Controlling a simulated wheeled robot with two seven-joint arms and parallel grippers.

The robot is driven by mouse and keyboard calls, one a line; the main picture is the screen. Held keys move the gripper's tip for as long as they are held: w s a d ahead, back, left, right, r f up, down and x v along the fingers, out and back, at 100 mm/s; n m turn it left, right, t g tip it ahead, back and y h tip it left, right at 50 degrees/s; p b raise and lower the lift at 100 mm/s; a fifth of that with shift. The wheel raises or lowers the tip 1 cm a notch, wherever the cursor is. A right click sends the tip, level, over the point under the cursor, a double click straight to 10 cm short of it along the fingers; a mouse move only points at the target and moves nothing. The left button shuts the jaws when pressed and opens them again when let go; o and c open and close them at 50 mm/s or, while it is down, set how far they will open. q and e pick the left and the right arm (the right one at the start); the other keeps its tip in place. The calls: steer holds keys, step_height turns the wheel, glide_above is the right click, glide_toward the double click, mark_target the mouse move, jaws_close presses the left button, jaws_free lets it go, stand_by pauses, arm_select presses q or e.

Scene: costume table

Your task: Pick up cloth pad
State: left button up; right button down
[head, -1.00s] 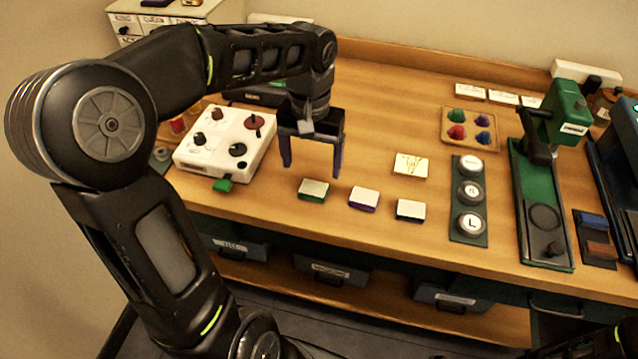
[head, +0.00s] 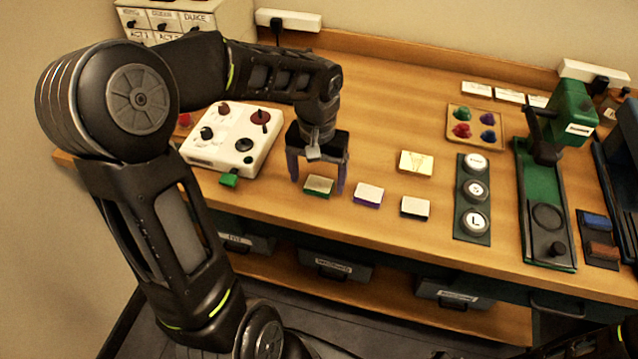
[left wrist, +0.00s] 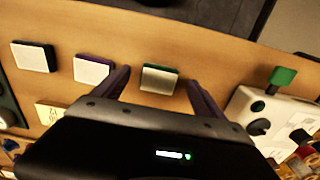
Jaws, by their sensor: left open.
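Three small pads with pale tops lie in a row near the table's front edge. The green-edged pad (head: 319,186) is leftmost, the purple-edged pad (head: 368,194) is in the middle, and a dark-edged pad (head: 415,207) is on the right. Which one is the cloth pad I cannot tell. My left gripper (head: 316,187) is open, its fingers pointing down on either side of the green-edged pad. In the left wrist view the green-edged pad (left wrist: 159,79) shows between the two fingers, with gaps to both. My right gripper is not in view.
A white control box (head: 232,140) with knobs stands left of the gripper, its green tab (head: 229,180) sticking out in front. A yellowish card (head: 416,162) lies behind the pads. A button strip (head: 473,196) and a green press (head: 545,190) stand to the right.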

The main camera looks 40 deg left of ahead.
mark_target(319, 187)
arm_select(q)
step_height(319, 187, down, 2)
steer(key=shift+f, duration=0.2)
steer(key=shift+c, duration=0.3)
steer(key=c, duration=1.4)
